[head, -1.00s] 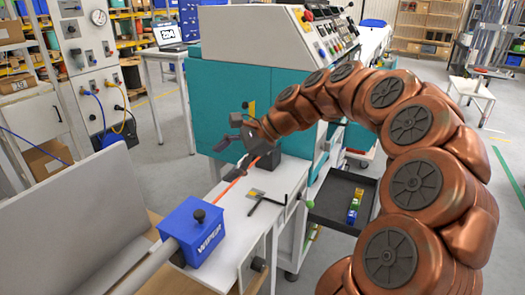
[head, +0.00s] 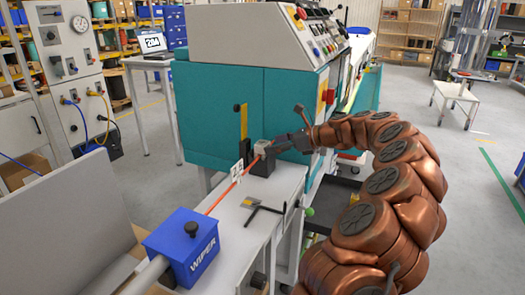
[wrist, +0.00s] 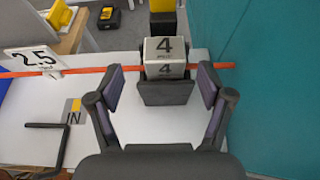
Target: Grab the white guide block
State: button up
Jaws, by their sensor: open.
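The white guide block (wrist: 165,58), marked 4, sits on a dark holder (wrist: 167,92) on the white bench. In the head view the block (head: 262,147) is small and partly hidden, at the machine's teal front. An orange cable (wrist: 90,71) runs along at the block, level with it in the wrist view. My gripper (wrist: 161,82) is open, with one finger on each side of the block and a gap to both. In the head view my gripper (head: 284,145) comes in from the right.
A white plate marked 2.5 (wrist: 30,60) stands at the cable to the left. A blue WIPER box (head: 183,245) stands at the near end. The teal machine (head: 290,110) rises behind.

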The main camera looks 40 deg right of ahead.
aim_at(268, 145)
jog(key=x, duration=0.4)
jog(key=shift+w+f+p, duration=0.2)
jog(key=shift+w+p, duration=0.15)
jog(key=shift+w, duration=0.1)
jog(key=shift+c, duration=0.4)
jog(key=c, duration=1.2)
